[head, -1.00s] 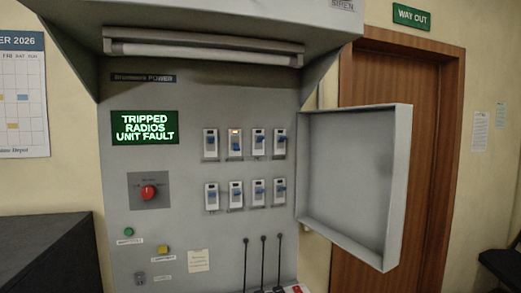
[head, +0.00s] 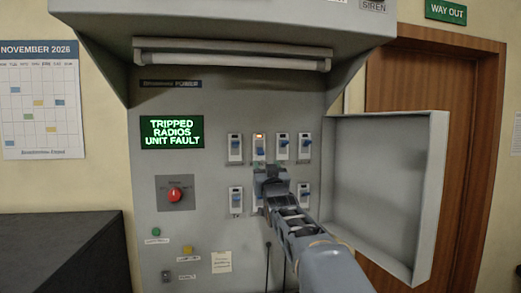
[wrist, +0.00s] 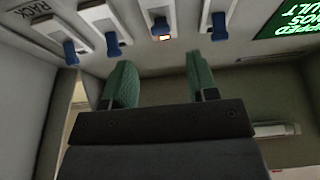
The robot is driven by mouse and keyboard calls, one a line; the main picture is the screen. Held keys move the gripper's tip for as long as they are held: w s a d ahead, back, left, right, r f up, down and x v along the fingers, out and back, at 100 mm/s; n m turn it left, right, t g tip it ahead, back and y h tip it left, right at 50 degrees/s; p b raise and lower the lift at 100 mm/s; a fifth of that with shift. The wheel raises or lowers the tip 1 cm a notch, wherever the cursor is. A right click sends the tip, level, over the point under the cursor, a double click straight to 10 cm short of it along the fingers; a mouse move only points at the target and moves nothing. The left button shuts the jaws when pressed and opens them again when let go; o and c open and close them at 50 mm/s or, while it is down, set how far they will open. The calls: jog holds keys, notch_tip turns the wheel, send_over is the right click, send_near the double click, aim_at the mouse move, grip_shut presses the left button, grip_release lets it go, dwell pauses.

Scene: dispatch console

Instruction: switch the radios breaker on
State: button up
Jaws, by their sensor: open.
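A grey panel (head: 215,110) carries two rows of white breakers with blue levers. A green display (head: 172,132) reads "TRIPPED RADIOS UNIT FAULT". In the upper row, the second breaker from the left (head: 259,141) has a lit orange lamp, and its lever sits lower than its neighbours'. In the wrist view this lamp-lit breaker (wrist: 158,15) is at the top, beyond the fingertips. My gripper (head: 270,176) is open and empty just below that breaker, hiding part of the lower row. Its green fingers (wrist: 162,72) are apart and touch no lever.
An open grey cover door (head: 385,195) juts out to the right of the breakers. A red knob (head: 175,194) is at left, with green and yellow buttons below. A hood and lamp tube (head: 232,58) overhang above. A dark cabinet (head: 65,250) stands at left.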

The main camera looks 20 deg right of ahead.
aim_at(261, 154)
jog(key=p+x, duration=0.3)
jog(key=x, duration=0.4)
jog(key=shift+w+r+p, duration=0.1)
jog(key=shift+p, duration=0.25)
jog(key=shift+w+d+r+p, duration=0.15)
jog(key=shift+w+p, duration=0.2)
jog(key=shift+w, duration=0.35)
jog(key=shift+c, duration=0.2)
jog(key=shift+r, duration=0.1)
jog(key=c, duration=0.9)
